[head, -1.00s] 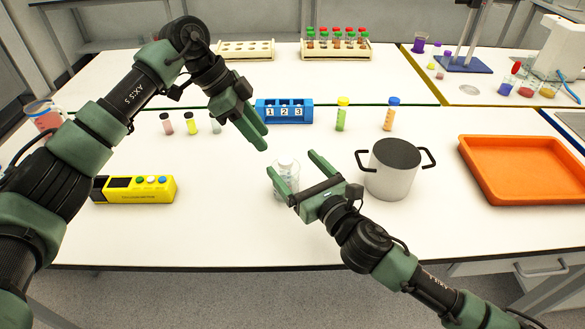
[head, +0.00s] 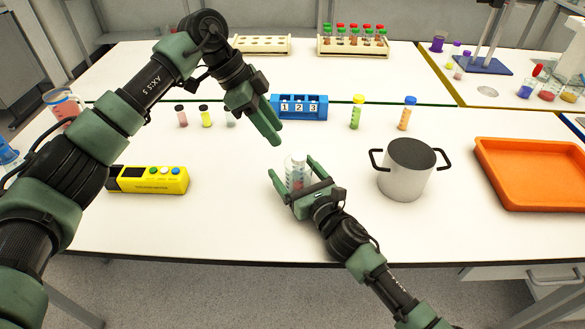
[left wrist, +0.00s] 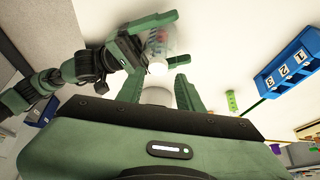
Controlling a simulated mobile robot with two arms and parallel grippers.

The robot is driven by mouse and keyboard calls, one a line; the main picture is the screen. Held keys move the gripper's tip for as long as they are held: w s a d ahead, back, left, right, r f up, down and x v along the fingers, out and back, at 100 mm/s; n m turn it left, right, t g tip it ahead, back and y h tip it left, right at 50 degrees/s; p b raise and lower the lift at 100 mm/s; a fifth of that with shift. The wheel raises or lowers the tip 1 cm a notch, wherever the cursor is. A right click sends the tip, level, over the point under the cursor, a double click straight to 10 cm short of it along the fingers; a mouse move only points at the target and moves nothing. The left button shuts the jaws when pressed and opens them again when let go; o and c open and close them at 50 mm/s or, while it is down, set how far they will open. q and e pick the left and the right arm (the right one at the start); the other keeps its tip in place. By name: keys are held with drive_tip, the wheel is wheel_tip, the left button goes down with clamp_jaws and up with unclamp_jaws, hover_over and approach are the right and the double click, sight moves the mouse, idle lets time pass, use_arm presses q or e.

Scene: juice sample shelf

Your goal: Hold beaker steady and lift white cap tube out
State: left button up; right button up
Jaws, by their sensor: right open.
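The clear beaker (head: 296,181) stands on the white table near its front, with a white cap tube (head: 299,158) in it. In the left wrist view the white cap (left wrist: 157,69) shows in front of the beaker (left wrist: 161,43). My right gripper (head: 296,172) is open, with one finger on each side of the beaker; I cannot tell whether they touch it. My left gripper (head: 277,139) is above and behind the beaker, pointing down. In the left wrist view its two fingers (left wrist: 158,88) are apart and empty, with the cap beyond them.
A grey pot (head: 405,172) and an orange tray (head: 530,175) stand to the right. A yellow device (head: 150,180) lies left. The blue numbered rack (head: 300,106) and several small vials are behind. The table around the beaker is clear.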

drive_tip(key=shift+w+a, duration=0.2)
drive_tip(key=shift+w, duration=0.1)
drive_tip(key=shift+c, duration=0.3)
